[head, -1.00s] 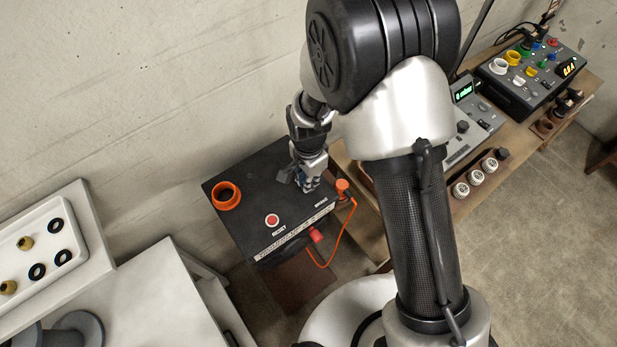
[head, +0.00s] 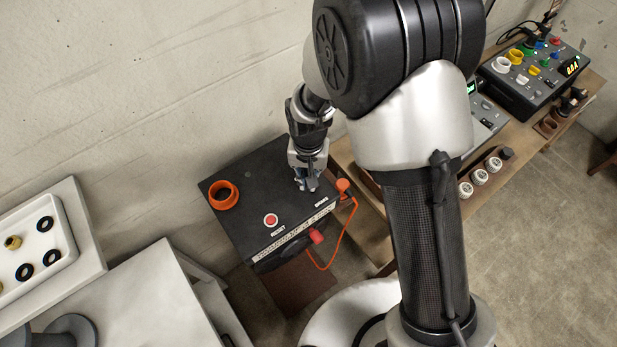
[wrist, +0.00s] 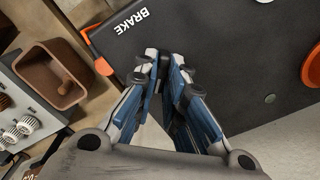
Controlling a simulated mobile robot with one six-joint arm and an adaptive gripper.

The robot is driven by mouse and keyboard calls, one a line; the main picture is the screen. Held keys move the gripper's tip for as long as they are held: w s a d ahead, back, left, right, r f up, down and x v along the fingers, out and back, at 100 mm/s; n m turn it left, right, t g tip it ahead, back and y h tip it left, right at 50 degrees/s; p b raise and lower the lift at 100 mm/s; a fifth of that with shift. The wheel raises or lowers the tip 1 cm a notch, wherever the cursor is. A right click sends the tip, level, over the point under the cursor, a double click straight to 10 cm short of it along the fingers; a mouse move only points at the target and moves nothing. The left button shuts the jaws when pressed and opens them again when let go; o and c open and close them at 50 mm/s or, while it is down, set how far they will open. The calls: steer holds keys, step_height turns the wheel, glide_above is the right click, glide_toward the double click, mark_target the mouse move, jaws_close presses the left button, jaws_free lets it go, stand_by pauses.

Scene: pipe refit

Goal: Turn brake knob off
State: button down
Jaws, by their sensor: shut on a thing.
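The black box (head: 255,215) bears the brake knob on its top, near the BRAKE label (wrist: 133,20). In the wrist view the dark brake knob (wrist: 163,72) shows only as a small part between the blue fingertips. My gripper (head: 306,184) points down at the right part of the box top. In the wrist view my gripper (wrist: 168,75) has its fingers closed in on the knob from both sides. The fingers mostly hide the knob, so its angle cannot be told.
The box also carries an orange ring (head: 223,195), a red button (head: 270,220) and an orange plug (head: 343,186) with a looping cable. A wooden bench (head: 350,160) with control panels stands on the right. A white tray (head: 72,250) with rings lies on the left.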

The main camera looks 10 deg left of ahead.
steer(key=n+b, duration=0.1)
steer(key=n, duration=0.3)
steer(key=shift+n, duration=2.3)
steer(key=c, duration=1.7)
jaws_free()
steer(key=shift+o, duration=0.2)
step_height(320, 180, up, 12)
steer(key=shift+b, duration=0.3)
